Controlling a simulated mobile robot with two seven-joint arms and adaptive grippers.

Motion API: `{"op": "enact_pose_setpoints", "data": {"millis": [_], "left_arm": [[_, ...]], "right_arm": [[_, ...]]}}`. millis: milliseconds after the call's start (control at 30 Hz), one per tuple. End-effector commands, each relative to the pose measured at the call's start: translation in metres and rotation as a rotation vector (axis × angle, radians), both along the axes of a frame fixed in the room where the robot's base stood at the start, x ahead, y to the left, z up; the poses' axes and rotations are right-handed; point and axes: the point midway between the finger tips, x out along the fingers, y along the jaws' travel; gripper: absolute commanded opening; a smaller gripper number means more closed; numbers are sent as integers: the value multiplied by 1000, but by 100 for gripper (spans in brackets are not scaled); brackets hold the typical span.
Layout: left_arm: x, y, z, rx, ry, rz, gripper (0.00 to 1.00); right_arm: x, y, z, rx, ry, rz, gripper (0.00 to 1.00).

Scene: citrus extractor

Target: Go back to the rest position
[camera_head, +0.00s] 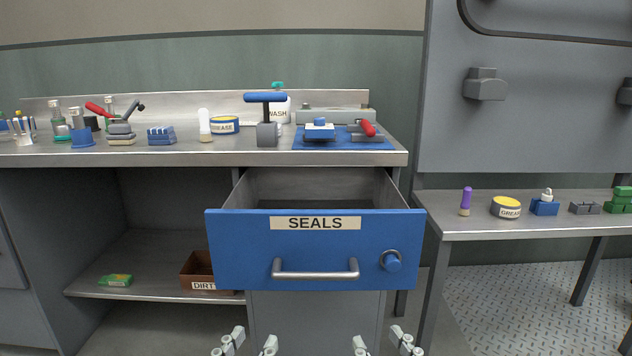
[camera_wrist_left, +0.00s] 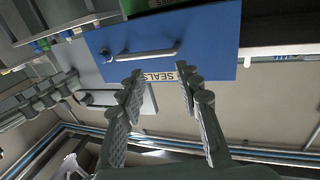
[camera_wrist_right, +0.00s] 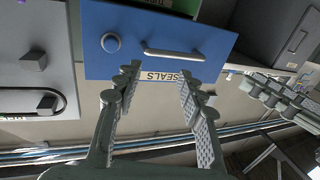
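My left gripper (camera_head: 249,344) and my right gripper (camera_head: 380,345) show at the bottom edge of the head view, in front of the bench and below the drawer. Each has its two fingers apart with nothing between them. The left wrist view shows the left gripper (camera_wrist_left: 161,80) with spread fingers, and the right wrist view shows the right gripper (camera_wrist_right: 158,75) the same way. The blue drawer front (camera_head: 315,250), labelled SEALS, is pulled out from the bench. Its handle (camera_head: 315,270) is apart from both grippers.
A side table (camera_head: 500,225) on the right carries small parts. A brown DIRTY box (camera_head: 197,270) and a green packet (camera_head: 116,280) lie on the lower shelf.

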Motion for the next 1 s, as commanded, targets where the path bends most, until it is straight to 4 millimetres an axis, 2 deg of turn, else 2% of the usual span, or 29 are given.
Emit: {"op": "enact_pose_setpoints", "data": {"millis": [133, 267, 367, 400, 500, 600, 700, 800, 1000], "left_arm": [[7, 19, -52, 93, 200, 34, 34], [1, 47, -111, 183, 423, 78, 34], [-18, 80, -162, 261, 645, 125, 34], [-30, 95, -182, 291, 740, 147, 34], [-65, 131, -223, 353, 959, 196, 34], [-97, 157, -247, 392, 1122, 234, 34], [-118, 171, -260, 411, 1220, 257, 34], [-128, 178, -265, 420, 1263, 266, 34], [-129, 179, -267, 422, 1268, 267, 34]], "right_arm": [[7, -19, -52, -89, 205, -36, 40], [1, -47, -111, -177, 428, -81, 40], [-19, -80, -163, -254, 649, -129, 40], [-31, -95, -182, -284, 743, -151, 40], [-66, -130, -223, -345, 962, -202, 40], [-97, -156, -247, -383, 1125, -240, 40], [-119, -171, -260, -404, 1225, -263, 40], [-128, -178, -265, -412, 1266, -274, 40], [-129, -178, -267, -413, 1271, -274, 40]]}}
